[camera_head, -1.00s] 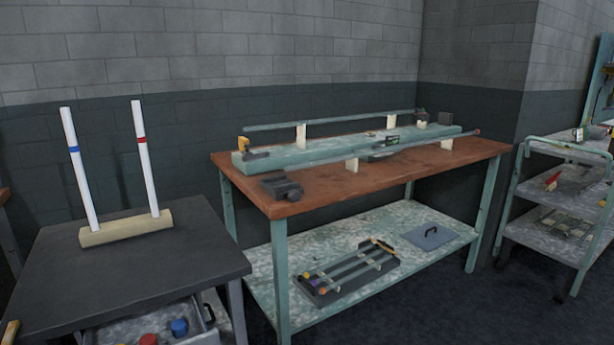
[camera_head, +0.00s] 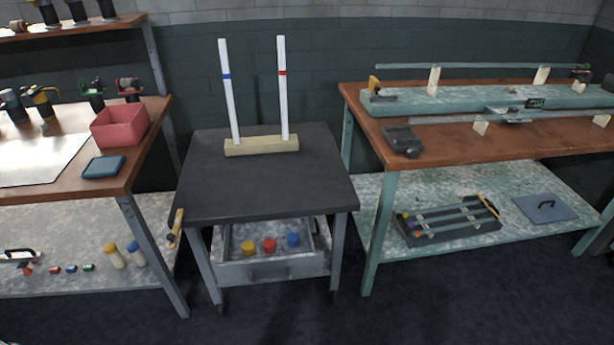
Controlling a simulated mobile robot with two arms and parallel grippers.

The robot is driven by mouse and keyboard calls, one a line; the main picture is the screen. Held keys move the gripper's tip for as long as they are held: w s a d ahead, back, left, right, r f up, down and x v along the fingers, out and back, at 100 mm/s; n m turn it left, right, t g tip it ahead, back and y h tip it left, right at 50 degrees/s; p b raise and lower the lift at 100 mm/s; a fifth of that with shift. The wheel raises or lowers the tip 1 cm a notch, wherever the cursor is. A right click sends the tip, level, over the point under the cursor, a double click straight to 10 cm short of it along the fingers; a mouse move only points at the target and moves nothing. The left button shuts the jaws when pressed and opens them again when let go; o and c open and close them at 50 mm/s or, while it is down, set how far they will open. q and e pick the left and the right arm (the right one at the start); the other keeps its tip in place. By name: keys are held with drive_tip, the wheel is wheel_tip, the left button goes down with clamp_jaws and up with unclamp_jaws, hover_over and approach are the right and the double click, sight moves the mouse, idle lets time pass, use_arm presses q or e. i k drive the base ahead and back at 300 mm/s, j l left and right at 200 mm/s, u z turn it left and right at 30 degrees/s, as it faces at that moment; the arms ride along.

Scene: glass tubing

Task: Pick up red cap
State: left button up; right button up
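A red cap (camera_head: 269,245) sits in the open drawer (camera_head: 273,270) under the dark table, between a yellow cap (camera_head: 248,247) on its left and a blue cap (camera_head: 293,240) on its right. Two white glass tubes stand upright in a pale block on the tabletop: one with a blue band (camera_head: 228,92) and one with a red band (camera_head: 282,88). Neither of my grippers shows in the head view.
The dark table (camera_head: 190,185) has free room around the pale block (camera_head: 262,146). A workbench with a red bin (camera_head: 120,125) stands at the left. A wooden-topped bench (camera_head: 440,145) with long rods stands at the right. Dark floor is clear in front.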

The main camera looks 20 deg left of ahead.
sight(270, 247)
drive_tip(key=u, duration=1)
drive_tip(key=j, duration=0.3)
drive_tip(key=i, duration=0.05)
